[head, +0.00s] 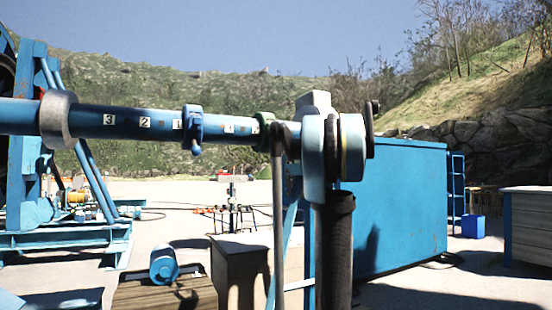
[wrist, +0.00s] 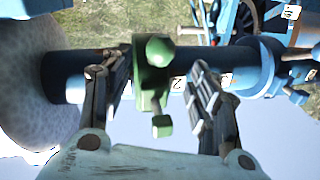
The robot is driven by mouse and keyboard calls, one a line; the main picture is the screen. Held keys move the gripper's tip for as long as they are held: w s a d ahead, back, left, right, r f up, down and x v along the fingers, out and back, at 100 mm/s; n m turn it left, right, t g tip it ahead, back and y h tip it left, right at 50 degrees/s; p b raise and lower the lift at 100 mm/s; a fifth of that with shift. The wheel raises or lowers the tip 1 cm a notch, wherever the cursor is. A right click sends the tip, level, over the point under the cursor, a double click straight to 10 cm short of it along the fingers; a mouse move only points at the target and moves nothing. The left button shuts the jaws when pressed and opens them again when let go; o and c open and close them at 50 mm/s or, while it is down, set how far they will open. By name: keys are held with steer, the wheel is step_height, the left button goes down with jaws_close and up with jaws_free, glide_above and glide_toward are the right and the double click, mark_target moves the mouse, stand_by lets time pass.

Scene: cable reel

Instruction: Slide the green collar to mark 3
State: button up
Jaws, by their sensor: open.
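The green collar (wrist: 152,82) sits around the blue bar (head: 88,120), with a round knob on it. In the wrist view it lies between the two fingers of my gripper (wrist: 147,75), which is open with a gap on both sides. In the head view the green collar (head: 264,118) is near the right part of the bar, partly hidden by a dark upright part. Mark 3 (head: 109,119) is a white label far left of it, with mark 2 (head: 145,122) beside it. My fingers are not clear in the head view.
A blue collar (head: 193,127) with a knob sits on the bar between the green collar and mark 2; the wrist view shows it at right (wrist: 262,68). A thick grey ring (head: 57,119) is left of mark 3. A large pale disc (wrist: 35,75) stands left in the wrist view.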

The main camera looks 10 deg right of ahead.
mark_target(277, 154)
steer(key=x, duration=0.9)
steer(key=shift+w+a, duration=0.2)
steer(key=shift+w, duration=0.1)
steer(key=c, duration=1.3)
jaws_close()
